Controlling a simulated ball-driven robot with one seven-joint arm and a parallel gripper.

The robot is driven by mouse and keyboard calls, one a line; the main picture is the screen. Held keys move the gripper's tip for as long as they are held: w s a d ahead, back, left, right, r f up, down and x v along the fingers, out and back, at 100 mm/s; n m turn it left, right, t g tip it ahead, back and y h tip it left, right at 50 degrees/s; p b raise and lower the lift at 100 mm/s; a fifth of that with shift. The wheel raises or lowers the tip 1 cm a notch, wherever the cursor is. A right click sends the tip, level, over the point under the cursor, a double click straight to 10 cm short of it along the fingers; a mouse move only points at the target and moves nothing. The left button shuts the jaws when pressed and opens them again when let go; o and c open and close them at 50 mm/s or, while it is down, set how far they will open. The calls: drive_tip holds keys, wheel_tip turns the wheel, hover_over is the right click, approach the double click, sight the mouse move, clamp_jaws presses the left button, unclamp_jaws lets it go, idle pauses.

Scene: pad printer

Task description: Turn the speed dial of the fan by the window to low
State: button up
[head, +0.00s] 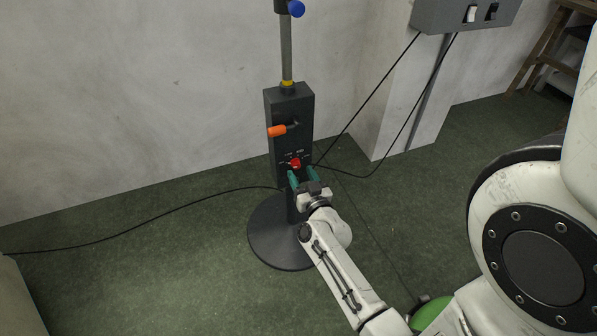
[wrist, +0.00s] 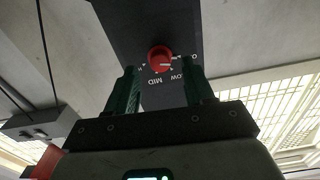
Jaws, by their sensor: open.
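The fan's dark control box (head: 290,105) stands on a grey pole above a round base. Its red speed dial (head: 295,162) is on the front face, and it also shows in the wrist view (wrist: 159,57). A white pointer line on the dial points right in the wrist view, roughly between the "O" label and LOW; the exact setting is hard to tell. MID and a partly visible "H" label are also around it. My gripper (head: 303,176) has green fingers, which stand open on either side of the dial in the wrist view (wrist: 160,76). They appear apart from it.
An orange lever (head: 283,130) sticks out of the box above the dial. A blue knob (head: 296,8) is higher on the pole. Black cables (head: 150,218) run from the box across the floor and up to a grey switch box (head: 465,14).

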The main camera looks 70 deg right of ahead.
sight(296, 164)
drive_tip(key=shift+x, duration=1.45)
clamp_jaws()
